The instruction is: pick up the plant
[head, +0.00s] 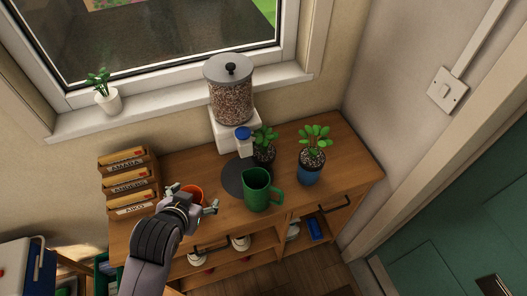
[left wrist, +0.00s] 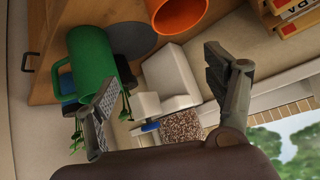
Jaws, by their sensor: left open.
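Three potted plants show in the head view. One plant (head: 313,150) in a blue pot stands on the right of the wooden cabinet top. A second plant (head: 264,147) in a dark pot stands behind the green mug, partly hidden. A third, small plant (head: 102,91) in a white pot sits on the windowsill. My left gripper (head: 194,200) is open and empty over the cabinet's front, beside the orange cup. In the left wrist view, the open fingers (left wrist: 160,68) hold nothing; green leaves (left wrist: 76,135) show beside the left finger. My right gripper is not in view.
A green mug (head: 257,190) stands on the cabinet in front of the plants. An orange cup (head: 194,192) is next to my gripper. A grain dispenser (head: 229,92) stands behind, a labelled wooden rack (head: 128,181) at left. The wall (head: 400,75) bounds the right.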

